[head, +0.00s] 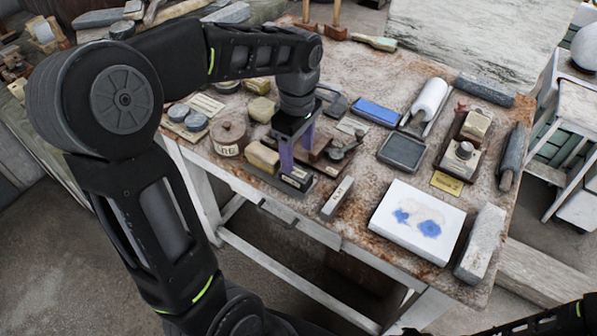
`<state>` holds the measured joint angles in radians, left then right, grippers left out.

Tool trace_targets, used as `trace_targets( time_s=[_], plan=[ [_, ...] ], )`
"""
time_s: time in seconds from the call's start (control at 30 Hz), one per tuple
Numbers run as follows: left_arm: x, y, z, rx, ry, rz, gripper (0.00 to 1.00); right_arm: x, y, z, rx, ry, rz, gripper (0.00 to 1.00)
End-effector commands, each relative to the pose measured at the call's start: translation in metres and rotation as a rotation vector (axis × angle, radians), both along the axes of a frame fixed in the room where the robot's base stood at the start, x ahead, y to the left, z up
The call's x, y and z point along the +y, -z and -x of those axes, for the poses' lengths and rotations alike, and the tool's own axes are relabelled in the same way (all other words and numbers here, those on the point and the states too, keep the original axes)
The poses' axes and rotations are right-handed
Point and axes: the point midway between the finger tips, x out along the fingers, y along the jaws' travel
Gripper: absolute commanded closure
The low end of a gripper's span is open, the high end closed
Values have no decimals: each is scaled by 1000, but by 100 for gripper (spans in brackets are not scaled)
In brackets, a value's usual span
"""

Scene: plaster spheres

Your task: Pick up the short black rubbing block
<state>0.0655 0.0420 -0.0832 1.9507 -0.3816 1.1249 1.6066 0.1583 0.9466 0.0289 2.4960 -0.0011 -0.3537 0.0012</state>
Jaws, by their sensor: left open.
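My left gripper (296,158) points down over the near left part of the worktable, its two purple fingers apart. A small dark block with a pale label (297,179) lies just below and beside the fingertips; it looks like the short black rubbing block, but it is too small to be sure. The fingers partly cover this spot, and I cannot tell whether they touch it. A yellowish block (262,157) sits left of the fingers. My right gripper is not in view; only part of my right arm shows at the bottom right.
The worktable (345,245) is crowded. A round brown tin (229,136) stands left of the gripper and a pale grey bar (337,198) lies to its right. A white panel with blue marks (418,221), a dark framed slab (402,152) and a blue block (376,112) lie farther right.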

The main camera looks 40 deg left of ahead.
Motion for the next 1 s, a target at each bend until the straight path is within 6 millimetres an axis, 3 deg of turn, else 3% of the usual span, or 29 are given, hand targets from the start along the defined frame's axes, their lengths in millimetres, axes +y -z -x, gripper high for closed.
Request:
trace_targets(
  time_s=[0.33,0.73,1.0],
  plan=[
    [0,25,0,2,1,0,38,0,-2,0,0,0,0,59],
    [1,32,1,2,1,0,38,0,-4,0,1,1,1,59],
    [5,69,3,4,0,0,38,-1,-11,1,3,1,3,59]
  ],
)
